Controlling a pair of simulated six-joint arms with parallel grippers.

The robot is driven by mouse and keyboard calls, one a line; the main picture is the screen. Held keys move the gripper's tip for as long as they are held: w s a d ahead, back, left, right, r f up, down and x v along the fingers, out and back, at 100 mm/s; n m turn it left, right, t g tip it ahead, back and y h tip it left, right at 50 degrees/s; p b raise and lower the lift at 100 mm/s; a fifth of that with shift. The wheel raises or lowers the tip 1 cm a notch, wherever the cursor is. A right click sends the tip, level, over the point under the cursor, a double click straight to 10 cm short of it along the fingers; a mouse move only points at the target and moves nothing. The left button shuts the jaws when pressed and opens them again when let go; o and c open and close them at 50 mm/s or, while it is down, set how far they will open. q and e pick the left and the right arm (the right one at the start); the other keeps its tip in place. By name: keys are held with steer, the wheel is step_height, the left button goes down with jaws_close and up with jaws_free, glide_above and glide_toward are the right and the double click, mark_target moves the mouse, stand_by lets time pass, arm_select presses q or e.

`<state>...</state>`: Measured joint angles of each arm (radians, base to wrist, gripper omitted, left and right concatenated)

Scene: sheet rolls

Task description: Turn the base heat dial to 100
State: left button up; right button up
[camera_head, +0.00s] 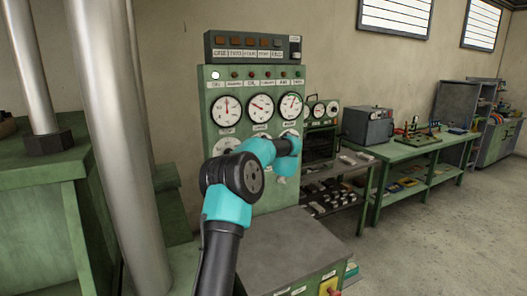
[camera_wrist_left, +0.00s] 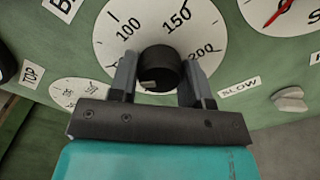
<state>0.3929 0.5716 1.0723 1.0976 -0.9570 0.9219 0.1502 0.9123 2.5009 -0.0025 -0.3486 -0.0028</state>
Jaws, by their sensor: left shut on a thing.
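A white dial face (camera_wrist_left: 150,35) with the numbers 100, 150 and 200 is in the left wrist view, on a green panel. A label starting with B is cut off at its upper left. The dial's black knob (camera_wrist_left: 158,68) sits between the two fingers of my left gripper (camera_wrist_left: 158,82), which is shut on it. A small light mark shows on the knob; which number the knob points to is unclear. In the head view my teal left arm reaches up to the green control panel (camera_head: 213,110) and hides the knob and fingertips.
Three large gauges with red needles, such as the left one (camera_head: 227,110), sit on the panel above my arm. A grey-topped cabinet (camera_head: 300,245) stands below. A green workbench (camera_head: 410,150) runs along the right wall. Open floor lies at the right.

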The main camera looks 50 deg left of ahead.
arm_select(q)
steer(key=shift+m, duration=0.4)
steer(key=m, duration=1.1)
stand_by(0.3)
steer(key=o, duration=0.9)
steer(key=shift+o, duration=0.2)
steer(key=shift+d, duration=0.1)
steer(key=v, duration=1.7)
